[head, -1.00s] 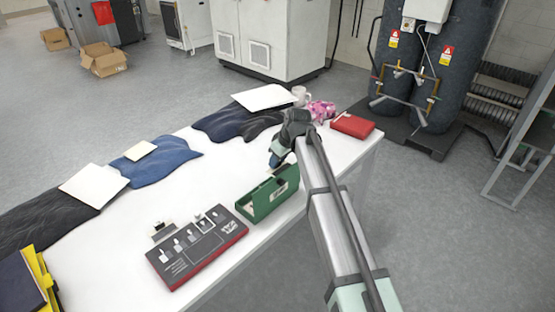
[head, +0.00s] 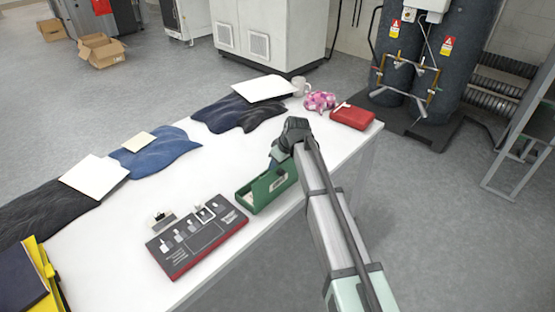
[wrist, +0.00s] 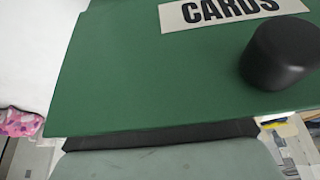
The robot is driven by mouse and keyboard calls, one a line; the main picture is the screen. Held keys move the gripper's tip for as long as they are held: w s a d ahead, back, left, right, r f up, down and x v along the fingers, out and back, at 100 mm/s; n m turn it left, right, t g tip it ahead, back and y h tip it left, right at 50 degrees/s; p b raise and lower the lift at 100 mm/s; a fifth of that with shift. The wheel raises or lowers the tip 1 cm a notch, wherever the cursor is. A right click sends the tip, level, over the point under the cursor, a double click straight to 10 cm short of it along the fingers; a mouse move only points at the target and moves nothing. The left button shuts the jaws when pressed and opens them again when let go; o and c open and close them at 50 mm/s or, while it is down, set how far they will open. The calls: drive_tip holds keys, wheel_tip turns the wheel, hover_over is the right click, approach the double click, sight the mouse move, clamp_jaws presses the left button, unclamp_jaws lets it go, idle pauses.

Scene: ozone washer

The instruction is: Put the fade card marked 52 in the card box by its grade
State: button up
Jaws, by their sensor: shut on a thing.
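The green card box (head: 258,204) stands open on the white table, its pale inside showing. Its lid seems raised at the far side. In the wrist view a green panel marked CARDS (wrist: 110,75) fills most of the picture, with a black knob (wrist: 278,55) on it. My gripper (head: 278,158) is at the box's far side, shut, apparently on the lid; the exact grip is hidden. A small pale card in a dark holder (head: 163,218) lies behind the dark grade board (head: 197,240). Its marking is too small to read.
A red case (head: 353,117), pink cloth (head: 320,100) and white mug (head: 301,87) stand at the right end. Dark and blue cloths (head: 155,155) with white sheets line the far edge. Yellow and dark folders (head: 40,275) lie at the near left.

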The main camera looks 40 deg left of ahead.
drive_tip(key=shift+f, duration=1.65)
drive_tip(key=shift+s+d+f, duration=0.1)
drive_tip(key=shift+s+f, duration=0.05)
drive_tip(key=shift+f, duration=0.5)
drive_tip(key=o, duration=1.2)
drive_tip(key=shift+s, duration=0.1)
wheel_tip(320, 180, up, 14)
hover_over(289, 163)
